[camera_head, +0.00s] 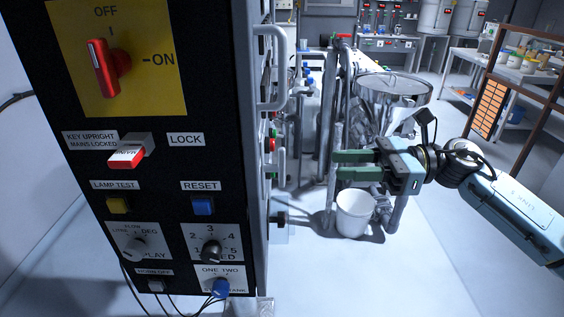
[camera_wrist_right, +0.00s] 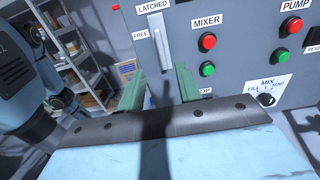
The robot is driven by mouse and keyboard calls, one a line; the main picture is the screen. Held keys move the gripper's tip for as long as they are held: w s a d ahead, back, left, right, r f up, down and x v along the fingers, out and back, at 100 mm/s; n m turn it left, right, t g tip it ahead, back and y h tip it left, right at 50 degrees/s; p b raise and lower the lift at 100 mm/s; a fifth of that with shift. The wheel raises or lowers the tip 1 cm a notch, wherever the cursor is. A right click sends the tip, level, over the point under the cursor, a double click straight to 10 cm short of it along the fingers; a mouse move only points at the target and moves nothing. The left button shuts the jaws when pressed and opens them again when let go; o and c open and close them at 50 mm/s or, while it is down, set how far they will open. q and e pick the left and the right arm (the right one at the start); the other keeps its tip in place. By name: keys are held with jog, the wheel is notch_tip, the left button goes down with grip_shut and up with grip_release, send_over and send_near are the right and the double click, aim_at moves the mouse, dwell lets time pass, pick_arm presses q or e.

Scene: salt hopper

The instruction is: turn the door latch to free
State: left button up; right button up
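In the right wrist view the door latch (camera_wrist_right: 162,42) is a pale upright bar on the grey panel. Its bar stands vertical below the LATCHED label (camera_wrist_right: 153,7), with the FREE label (camera_wrist_right: 140,35) to its left. My right gripper (camera_wrist_right: 158,88) is open and empty, its two green fingers apart below the latch in the picture and not visibly touching it. In the head view my right gripper (camera_head: 338,165) points left toward the cabinet's side face. I cannot surely pick out the latch there. My left gripper is not in view.
The black cabinet front (camera_head: 170,160) fills the left of the head view, with a red switch (camera_head: 104,66) and a key (camera_head: 127,155). A white bucket (camera_head: 354,212) and a steel hopper (camera_head: 392,95) stand near my right gripper. Mixer buttons (camera_wrist_right: 207,42) are right of the latch.

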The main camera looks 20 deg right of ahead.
aim_at(282, 187)
jog(key=p+x, duration=0.3)
jog(key=x, duration=0.8)
jog(key=shift+w+a, duration=0.2)
jog(key=shift+a, duration=0.15)
grip_shut()
